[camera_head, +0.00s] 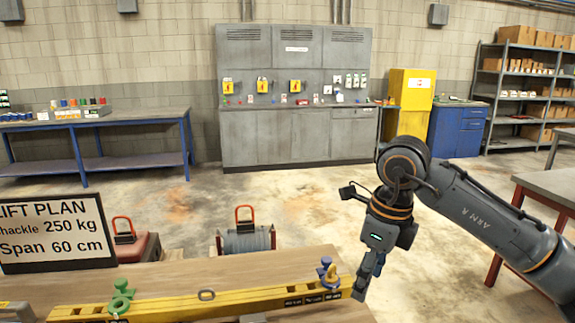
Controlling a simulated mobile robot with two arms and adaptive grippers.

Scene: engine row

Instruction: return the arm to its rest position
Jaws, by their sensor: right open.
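My right arm reaches in from the right, bent at a dark joint with orange rings. My right gripper (369,278) points down and is open, with nothing seen between its fingers. Its fingertips are just right of the yellow spreader beam's (237,303) right end, by the table's right edge; whether they touch anything I cannot tell. My left gripper is not in view.
A lift plan sign (55,233) stands on the wooden table (200,277) at left. Behind the table are a red block (137,247) and a grey cylinder (246,240), both with red-orange handles. A red-legged table (545,188) is at right. Open floor lies beyond.

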